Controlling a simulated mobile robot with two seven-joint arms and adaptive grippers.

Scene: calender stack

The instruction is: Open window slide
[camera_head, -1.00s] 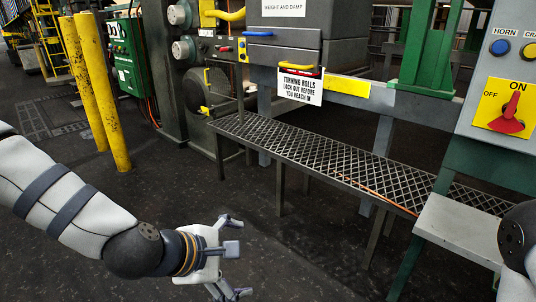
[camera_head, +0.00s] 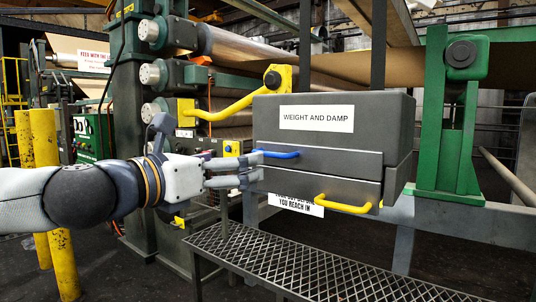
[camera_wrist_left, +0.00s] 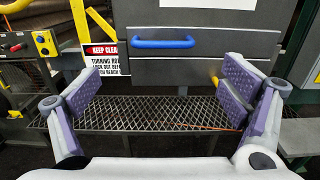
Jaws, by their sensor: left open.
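A grey box labelled "WEIGHT AND DAMP" (camera_head: 330,105) has a blue handle (camera_head: 282,154) on its upper front and a yellow handle (camera_head: 343,204) on a lower, protruding section. No part is labelled as a window slide. My left gripper (camera_head: 238,170) is at the box's left front, close to the blue handle. In the left wrist view my gripper (camera_wrist_left: 160,90) is open and empty, its purple-padded fingers wide apart. The blue handle (camera_wrist_left: 162,43) shows ahead, between and above the fingers; contact cannot be told. My right gripper is out of view.
A mesh walkway (camera_head: 300,262) runs below the box. A curved yellow bar (camera_head: 235,105) is at the box's left, near my gripper. A green bracket (camera_head: 447,130) stands to the right. Yellow posts (camera_head: 60,230) stand at left. A warning sign (camera_head: 296,205) hangs below the box.

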